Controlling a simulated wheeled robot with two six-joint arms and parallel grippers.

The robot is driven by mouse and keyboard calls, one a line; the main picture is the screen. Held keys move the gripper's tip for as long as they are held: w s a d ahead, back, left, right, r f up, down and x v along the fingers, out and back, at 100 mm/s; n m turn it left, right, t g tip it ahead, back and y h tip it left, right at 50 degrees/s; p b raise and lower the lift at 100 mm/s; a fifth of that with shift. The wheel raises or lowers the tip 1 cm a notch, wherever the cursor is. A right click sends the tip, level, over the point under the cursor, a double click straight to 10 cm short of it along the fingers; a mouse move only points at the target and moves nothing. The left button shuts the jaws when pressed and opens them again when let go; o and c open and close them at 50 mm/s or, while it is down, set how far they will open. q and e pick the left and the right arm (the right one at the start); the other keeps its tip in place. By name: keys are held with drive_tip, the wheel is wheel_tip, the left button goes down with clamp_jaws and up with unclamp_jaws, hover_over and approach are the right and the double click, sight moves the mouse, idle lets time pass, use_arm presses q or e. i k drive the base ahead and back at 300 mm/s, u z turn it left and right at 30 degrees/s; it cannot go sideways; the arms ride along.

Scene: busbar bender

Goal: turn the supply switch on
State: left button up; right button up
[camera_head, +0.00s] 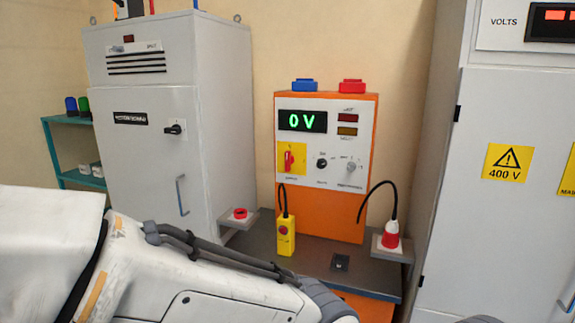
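An orange control panel (367,140) with a pale grey face stands on the bench against the wall. A red rotary handle on a yellow plate (299,149) is at the left of the face; it looks roughly upright. It appears to be the supply switch, but its label is too small to read. The green display (302,121) above it reads 0 V. A black knob (322,163) and a grey knob (351,168) sit to its right. My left arm crosses the lower left foreground, below and in front of the panel. Neither gripper shows.
A red button (239,214) is on a left side shelf. A red plug (391,235) stands at right. Grey cabinets (150,85) flank the bench; the right one (500,220) carries a 400 V sign.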

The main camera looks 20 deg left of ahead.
sight(289, 160)
drive_tip(key=u, duration=0.5)
drive_tip(key=i, duration=0.75)
drive_tip(key=u, duration=0.65)
